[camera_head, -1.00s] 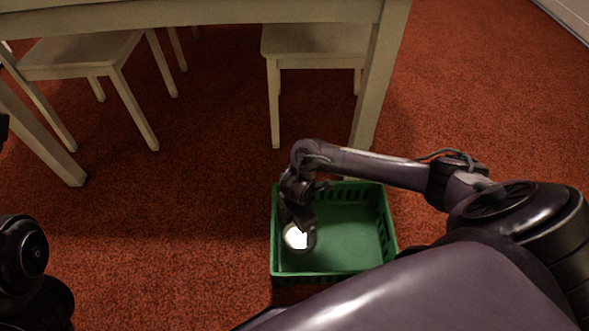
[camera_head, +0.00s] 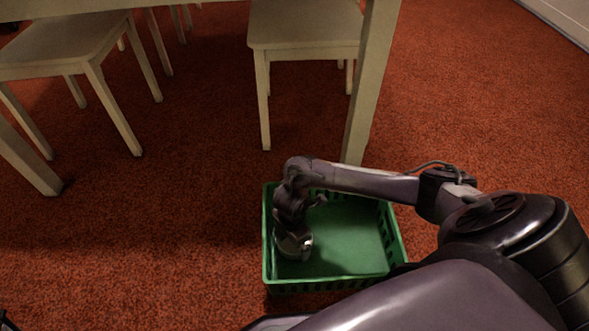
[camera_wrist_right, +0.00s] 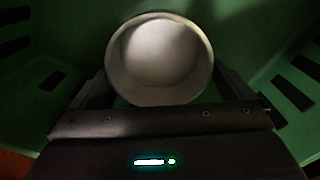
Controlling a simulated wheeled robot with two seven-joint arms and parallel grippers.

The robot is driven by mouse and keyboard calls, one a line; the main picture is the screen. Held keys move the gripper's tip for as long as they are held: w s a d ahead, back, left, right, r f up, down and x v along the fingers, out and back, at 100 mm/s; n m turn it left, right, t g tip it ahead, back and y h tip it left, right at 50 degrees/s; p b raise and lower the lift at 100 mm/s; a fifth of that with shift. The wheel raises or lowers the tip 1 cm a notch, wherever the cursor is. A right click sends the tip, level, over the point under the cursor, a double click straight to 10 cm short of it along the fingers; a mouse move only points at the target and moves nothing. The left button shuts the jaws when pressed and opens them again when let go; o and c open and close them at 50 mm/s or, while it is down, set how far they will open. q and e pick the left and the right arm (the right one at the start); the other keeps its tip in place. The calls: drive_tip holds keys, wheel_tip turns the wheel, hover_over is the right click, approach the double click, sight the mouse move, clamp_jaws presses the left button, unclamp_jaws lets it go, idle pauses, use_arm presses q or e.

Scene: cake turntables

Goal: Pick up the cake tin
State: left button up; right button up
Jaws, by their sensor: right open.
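The cake tin (camera_head: 304,250) is a small round, pale grey tin inside the green basket (camera_head: 345,285), near its left side. In the right wrist view, the tin (camera_wrist_right: 160,58) shows its round face close in front of my right gripper (camera_wrist_right: 160,88). The gripper's two fingers are spread, one on each side of the tin's near part. I cannot tell whether they touch it. In the head view, my right gripper (camera_head: 293,236) reaches down into the basket and hides part of the tin.
The basket's slotted walls stand close around my right gripper, nearest on the left. The right part of its floor is empty. A white table leg (camera_head: 370,85) and a chair (camera_head: 305,28) stand behind the basket. Open red carpet (camera_head: 150,235) lies to the left.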

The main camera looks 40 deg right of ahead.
drive_tip(key=shift+f, duration=0.55)
drive_tip(key=c, duration=0.8)
drive_tip(key=shift+r, duration=0.15)
